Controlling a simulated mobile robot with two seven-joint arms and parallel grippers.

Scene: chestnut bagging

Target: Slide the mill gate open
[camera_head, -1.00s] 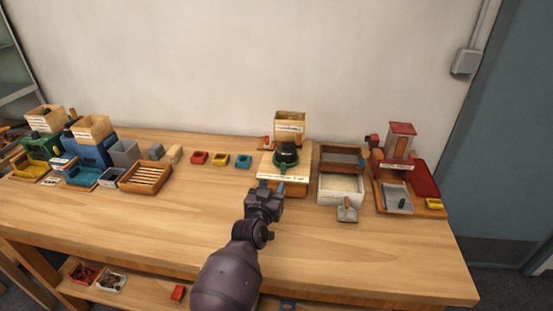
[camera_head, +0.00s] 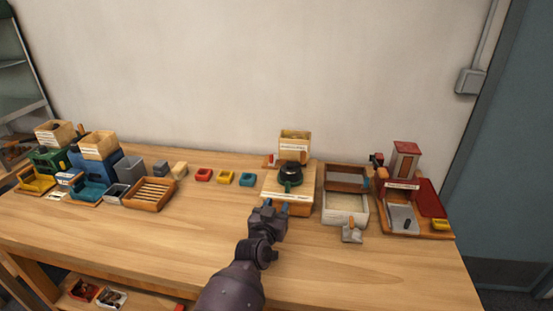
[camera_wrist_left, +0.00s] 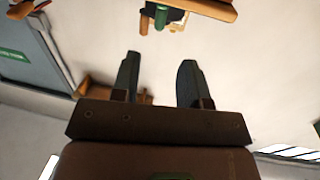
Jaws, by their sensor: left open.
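The mill at the middle of the table has a wooden base (camera_head: 290,202), a black bowl with a green handle (camera_head: 290,176) and a light wooden hopper (camera_head: 294,146) behind. I cannot make out its gate clearly. My left gripper (camera_head: 275,206) is in front of the base's near edge, open and empty. In the left wrist view its two fingers (camera_wrist_left: 160,60) stand apart with nothing between them. Part of a wooden thing with a green and black piece (camera_wrist_left: 162,16) shows beyond them, apart from the fingertips. My right gripper is not in view.
Small coloured blocks (camera_head: 225,178), a slatted tray (camera_head: 152,193) and two more mills (camera_head: 92,165) are left.

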